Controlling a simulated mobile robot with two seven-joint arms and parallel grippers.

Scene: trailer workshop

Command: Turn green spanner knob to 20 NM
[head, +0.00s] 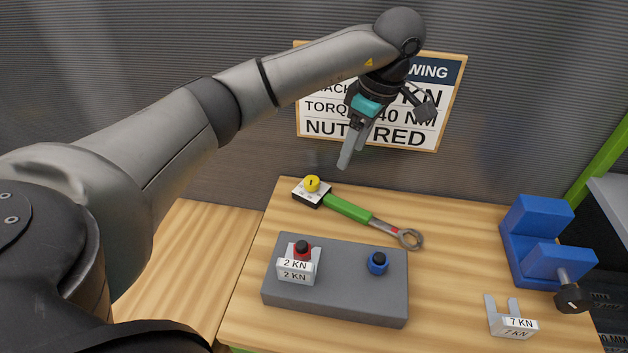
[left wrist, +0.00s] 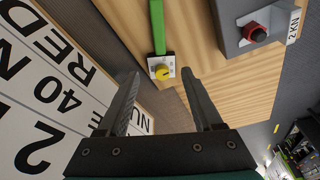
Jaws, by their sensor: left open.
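The green spanner (head: 346,207) lies on the wooden bench, with its ring end (head: 410,238) to the right. Its yellow knob (head: 312,184) sits on a white dial plate (head: 300,193) at the left end. The knob also shows in the left wrist view (left wrist: 162,72), beyond my fingertips; the dial figures are too small to read. My left gripper (head: 347,160) is open and empty, above and to the right of the knob, pointing down. In the left wrist view my left gripper (left wrist: 164,88) has its fingers apart on either side of the knob's line of sight. My right gripper is not in view.
A grey block (head: 340,300) on the bench holds a red nut (head: 302,250) with a 2 KN jack plate and a blue nut (head: 378,262). A 7 KN plate (head: 512,322) and a blue vise (head: 540,240) stand at right. A drawing sign (head: 440,100) is on the wall behind.

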